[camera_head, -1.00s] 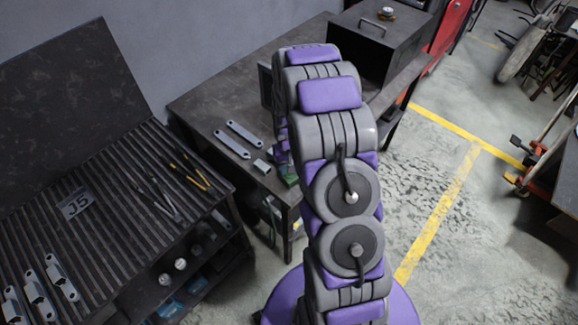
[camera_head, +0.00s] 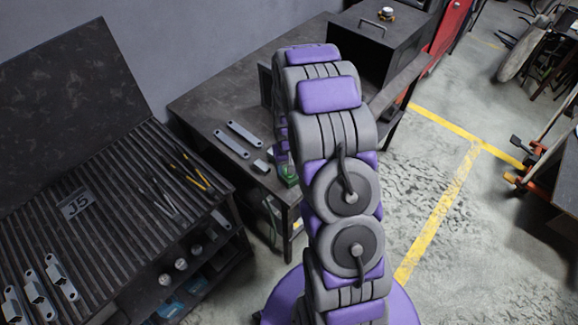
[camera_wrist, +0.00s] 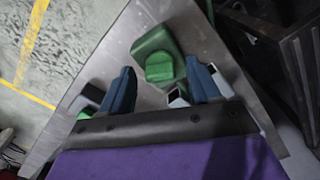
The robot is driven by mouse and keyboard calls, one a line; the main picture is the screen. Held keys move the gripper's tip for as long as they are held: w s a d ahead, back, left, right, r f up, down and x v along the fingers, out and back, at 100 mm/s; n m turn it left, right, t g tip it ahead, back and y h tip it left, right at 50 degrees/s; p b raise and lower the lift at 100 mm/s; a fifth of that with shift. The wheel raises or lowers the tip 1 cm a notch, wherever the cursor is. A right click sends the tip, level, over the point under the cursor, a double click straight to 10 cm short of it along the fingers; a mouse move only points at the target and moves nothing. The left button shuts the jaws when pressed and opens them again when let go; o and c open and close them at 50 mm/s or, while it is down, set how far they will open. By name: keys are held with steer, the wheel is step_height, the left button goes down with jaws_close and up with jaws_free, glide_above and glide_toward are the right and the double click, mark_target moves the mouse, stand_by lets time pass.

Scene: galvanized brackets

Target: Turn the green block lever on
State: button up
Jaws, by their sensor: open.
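The green block (camera_wrist: 150,40) sits on the grey bench top, with a rounded green lever (camera_wrist: 162,69) on its near side in the wrist view. My gripper (camera_wrist: 160,66) is open, with one dark blue finger on each side of the lever. Gaps show between the lever and both fingers, and nothing is held. In the head view the green block (camera_head: 289,177) is small, at the bench's near edge, partly behind my arm. My gripper is mostly hidden there. I cannot tell the lever's on or off position.
Two flat grey brackets (camera_head: 231,144) and a small grey piece (camera_head: 261,166) lie on the bench left of the block. A dark box (camera_head: 377,38) stands at the bench's far end. A slatted table (camera_head: 120,215) with tools and brackets is at left.

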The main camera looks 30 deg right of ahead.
step_height(320, 180, up, 17)
steer(key=p, duration=0.1)
steer(key=shift+r, duration=0.15)
stand_by(0.4)
